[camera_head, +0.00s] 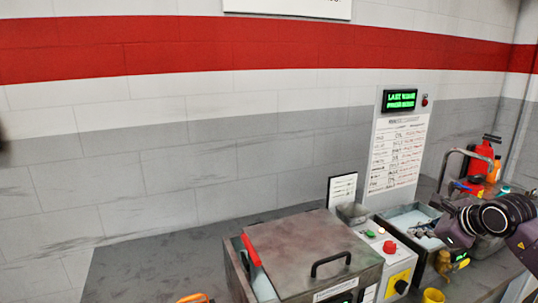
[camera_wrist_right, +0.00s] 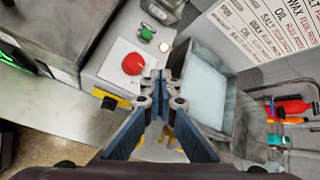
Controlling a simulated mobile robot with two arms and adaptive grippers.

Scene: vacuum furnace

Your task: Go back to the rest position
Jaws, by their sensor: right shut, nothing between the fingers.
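My right arm comes in from the right in the head view. Its gripper (camera_head: 424,231) hangs over the area of the basin beside the control panel. In the right wrist view the two blue-grey fingers of the right gripper (camera_wrist_right: 160,82) meet at their tips, shut with nothing between them. They are in front of the gap between the control panel (camera_wrist_right: 112,82) and a basin with a pale surface (camera_wrist_right: 236,118). My left gripper is not in view.
A furnace box with a closed lid (camera_head: 310,250) and black handle stands left of the panel with a red button (camera_head: 389,247). A sign board (camera_head: 395,155) stands behind. Red and orange bottles (camera_head: 482,158) stand at the back right.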

